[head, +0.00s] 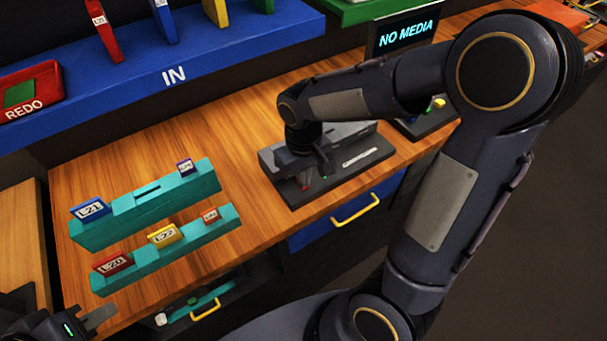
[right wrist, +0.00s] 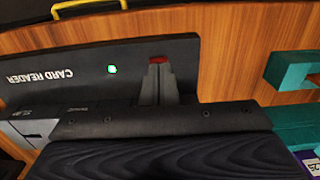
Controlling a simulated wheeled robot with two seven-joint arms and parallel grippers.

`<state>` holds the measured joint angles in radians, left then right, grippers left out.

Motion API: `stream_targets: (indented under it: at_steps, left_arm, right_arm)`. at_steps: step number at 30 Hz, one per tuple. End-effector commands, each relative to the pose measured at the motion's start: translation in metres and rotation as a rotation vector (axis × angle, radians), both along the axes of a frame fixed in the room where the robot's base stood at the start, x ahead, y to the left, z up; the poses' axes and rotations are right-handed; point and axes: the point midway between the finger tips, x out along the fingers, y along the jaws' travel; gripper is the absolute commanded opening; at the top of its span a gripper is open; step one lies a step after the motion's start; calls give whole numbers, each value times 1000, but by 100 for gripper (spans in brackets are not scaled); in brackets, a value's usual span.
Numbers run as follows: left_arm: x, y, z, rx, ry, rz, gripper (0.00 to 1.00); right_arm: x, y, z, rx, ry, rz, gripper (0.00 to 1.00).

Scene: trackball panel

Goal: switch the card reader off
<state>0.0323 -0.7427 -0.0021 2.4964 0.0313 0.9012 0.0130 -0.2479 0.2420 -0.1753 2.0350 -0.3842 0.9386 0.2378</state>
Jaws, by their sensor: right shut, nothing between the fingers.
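The card reader (head: 378,152) is a dark unit with a flat front plate on the wooden bench, and it also shows in the right wrist view (right wrist: 75,62) with its lettering upside down. A small green light (right wrist: 112,69) glows on its plate. A red part (right wrist: 157,60), perhaps the switch, shows right at my right fingertips; I cannot tell whether they touch it. My right gripper (right wrist: 160,68) is shut and empty, low over the plate; in the head view it is partly hidden by its wrist. My left gripper (head: 100,318) is at the bottom left, away from the reader; its jaw opening is unclear.
Teal racks (head: 150,205) with labelled cards stand left of the reader. A screen (head: 405,33) reading NO MEDIA stands behind. A blue shelf (head: 215,65) marked IN runs along the back. A drawer with a yellow handle (head: 355,209) is below. Bare wood lies between racks and reader.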

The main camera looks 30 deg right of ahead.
Motion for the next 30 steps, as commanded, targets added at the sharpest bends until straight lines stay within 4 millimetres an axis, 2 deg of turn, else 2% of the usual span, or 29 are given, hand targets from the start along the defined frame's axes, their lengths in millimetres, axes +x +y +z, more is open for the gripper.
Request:
stream_targets:
  at_steps: [5,8,13,30]
  left_arm:
    - [0,0,-2,0,0,0,29]
    - [0,0,-16,0,0,0,29]
    - [0,0,-30,0,0,0,29]
    - [0,0,-29,0,0,0,29]
  right_arm:
    - [-1,0,-2,0,0,0,0]
    - [-4,0,-14,2,-12,0,0]
    - [-9,0,-16,8,-85,0,0]
    - [-8,-1,-16,8,-77,-8,0]
